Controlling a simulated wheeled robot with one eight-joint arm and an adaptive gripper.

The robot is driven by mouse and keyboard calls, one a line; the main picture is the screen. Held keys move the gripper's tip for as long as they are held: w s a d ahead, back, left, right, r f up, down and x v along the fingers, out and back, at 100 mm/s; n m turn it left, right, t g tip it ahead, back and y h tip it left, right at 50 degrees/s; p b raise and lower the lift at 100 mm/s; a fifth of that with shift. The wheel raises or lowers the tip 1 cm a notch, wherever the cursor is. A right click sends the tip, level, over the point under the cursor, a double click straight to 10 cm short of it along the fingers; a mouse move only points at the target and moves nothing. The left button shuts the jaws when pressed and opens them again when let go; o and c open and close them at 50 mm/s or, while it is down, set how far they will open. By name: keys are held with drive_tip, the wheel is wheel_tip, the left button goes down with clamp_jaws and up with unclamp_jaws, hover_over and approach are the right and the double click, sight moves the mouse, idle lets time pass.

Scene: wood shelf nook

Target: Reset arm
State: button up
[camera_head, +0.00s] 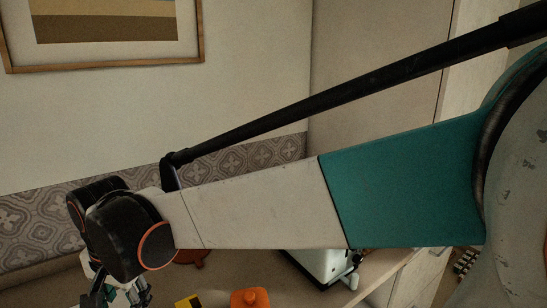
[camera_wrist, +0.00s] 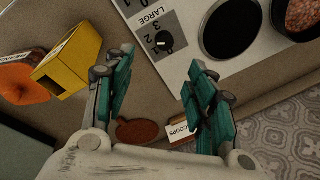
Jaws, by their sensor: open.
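My gripper (camera_wrist: 162,62) is open in the wrist view, with its two teal-padded fingers apart and nothing between them. In the head view my gripper (camera_head: 112,292) hangs at the lower left, below the black wrist joint, partly cut off by the bottom edge. My white and teal arm stretches across the picture from the right. It hides part of the counter and wall behind it.
A counter (camera_head: 385,262) holds a white appliance (camera_head: 325,264), an orange item (camera_head: 249,298) and a yellow box (camera_head: 188,302). The wrist view also shows a reddish-brown round item (camera_wrist: 137,131) and a small labelled box (camera_wrist: 180,135). A patterned wall strip (camera_head: 30,222) runs behind.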

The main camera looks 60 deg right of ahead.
drive_tip(key=s+n+t, duration=0.4)
drive_tip(key=s+n, duration=0.5)
drive_tip(key=n, duration=0.3)
drive_tip(key=shift+n+t, duration=0.3)
